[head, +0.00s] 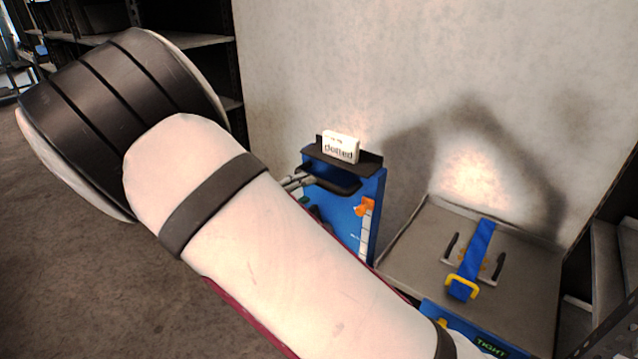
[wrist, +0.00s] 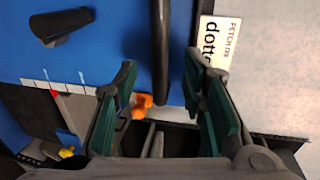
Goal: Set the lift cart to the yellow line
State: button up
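The lift cart is a blue panel (head: 345,207) beside a grey platform (head: 405,240) at the right of the head view. A white scale (head: 367,228) with an orange piece (head: 361,209) near its upper end is on the panel. In the wrist view, the scale (wrist: 75,88) has a red mark, and the orange piece (wrist: 141,104) shows between my fingers. A black handle bar (wrist: 161,50) passes between the fingers of my gripper (wrist: 160,65), which is open; I cannot tell whether they touch it. I cannot make out a yellow line.
A white card (head: 340,147) reading "dotted" stands on the panel's top; it also shows in the wrist view (wrist: 217,45). A wall is behind, dark shelves (head: 190,40) at the left. The floor at left is clear.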

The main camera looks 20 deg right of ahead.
aim_at(318, 184)
jog(key=x, duration=0.7)
jog(key=shift+w+d, duration=0.15)
jog(key=shift+d, duration=0.1)
grip_shut()
